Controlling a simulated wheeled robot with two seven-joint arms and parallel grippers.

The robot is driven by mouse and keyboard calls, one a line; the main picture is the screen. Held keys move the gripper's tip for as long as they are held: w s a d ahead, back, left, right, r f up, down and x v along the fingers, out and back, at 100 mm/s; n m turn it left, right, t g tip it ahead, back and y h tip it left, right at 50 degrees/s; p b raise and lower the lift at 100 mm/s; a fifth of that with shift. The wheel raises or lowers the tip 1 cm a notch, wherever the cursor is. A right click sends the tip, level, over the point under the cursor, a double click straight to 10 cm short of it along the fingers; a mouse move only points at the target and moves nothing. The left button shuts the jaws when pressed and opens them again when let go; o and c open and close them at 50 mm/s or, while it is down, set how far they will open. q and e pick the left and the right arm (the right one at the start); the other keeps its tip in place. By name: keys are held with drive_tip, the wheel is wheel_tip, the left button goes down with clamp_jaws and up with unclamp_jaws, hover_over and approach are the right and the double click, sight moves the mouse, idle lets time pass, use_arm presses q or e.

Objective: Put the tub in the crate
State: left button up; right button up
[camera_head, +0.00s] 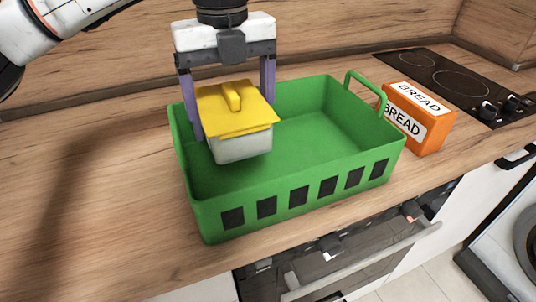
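The tub (240,146) has a pale translucent body and a yellow lid with a raised handle. It is at the left end of the green crate (310,202), within the rim outline in the head view. I cannot tell whether its base touches the crate floor. My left gripper (232,112) comes down from above, with its two purple fingers on either side of the tub. The fingers appear closed against the tub's sides, though the lid hides part of the contact. My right gripper is not in view.
An orange bread box (432,137) stands just right of the crate. A black hob (455,80) lies behind it at the back right. The crate's middle and right are empty. The wooden counter (90,190) is clear on the left. An oven is below the front edge.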

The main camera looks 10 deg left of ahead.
use_arm(q)
drive_tip(key=shift+f, duration=4.7)
drive_tip(key=o, duration=1.4)
drive_tip(key=shift+c, duration=0.2)
wheel_tip(320, 180, up, 12)
drive_tip(key=shift+r, duration=0.15)
